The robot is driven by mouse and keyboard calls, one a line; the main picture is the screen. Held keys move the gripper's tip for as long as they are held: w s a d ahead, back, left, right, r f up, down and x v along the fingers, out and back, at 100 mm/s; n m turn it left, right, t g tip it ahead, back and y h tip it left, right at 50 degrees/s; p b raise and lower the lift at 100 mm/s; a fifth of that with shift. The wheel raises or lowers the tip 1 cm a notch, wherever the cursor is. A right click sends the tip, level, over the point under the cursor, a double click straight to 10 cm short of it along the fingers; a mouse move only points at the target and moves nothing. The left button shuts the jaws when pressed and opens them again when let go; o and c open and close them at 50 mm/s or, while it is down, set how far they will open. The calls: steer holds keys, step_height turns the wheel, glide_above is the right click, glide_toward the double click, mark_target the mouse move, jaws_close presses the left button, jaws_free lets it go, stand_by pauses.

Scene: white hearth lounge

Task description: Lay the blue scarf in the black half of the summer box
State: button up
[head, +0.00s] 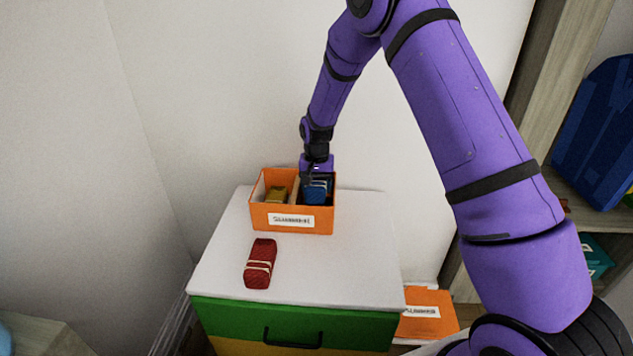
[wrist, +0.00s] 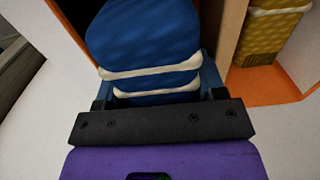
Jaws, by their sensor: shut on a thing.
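The blue scarf (head: 315,192) is a rolled bundle with pale bands, and my gripper (head: 317,178) is shut on it. In the wrist view the scarf (wrist: 146,45) sits between the fingers of my gripper (wrist: 158,88). The orange summer box (head: 292,221), with a label on its front, stands on the white top of a cabinet. The scarf is in the dark right half of the box, below the rim. I cannot tell whether it touches the floor of that half. A yellow bundle (head: 276,194) lies in the left half; it also shows in the wrist view (wrist: 272,35).
A dark red banded bundle (head: 260,264) lies on the white cabinet top (head: 345,265) in front of the box. An orange lid-like piece with a label (head: 427,313) is low at the right. Shelves with a blue item (head: 597,135) stand at far right. A wall is behind.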

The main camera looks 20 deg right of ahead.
steer(key=shift+f, duration=0.1)
steer(key=o, duration=1)
step_height(320, 180, up, 11)
steer(key=shift+r, duration=0.1)
steer(key=s+d+r+n+t, duration=0.2)
steer(key=s+d+r+t, duration=0.15)
steer(key=s+r, duration=1.55)
steer(key=s+d+r+n+t, duration=0.1)
steer(key=s+r, duration=0.1)
steer(key=s, duration=0.9)
steer(key=s+d+r+n, duration=0.1)
steer(key=s+d+r, duration=0.1)
steer(key=s, duration=0.9)
steer(key=shift+d+r+n+t, duration=0.2)
steer(key=shift+r+n+t, duration=0.1)
steer(key=shift+r+t, duration=0.1)
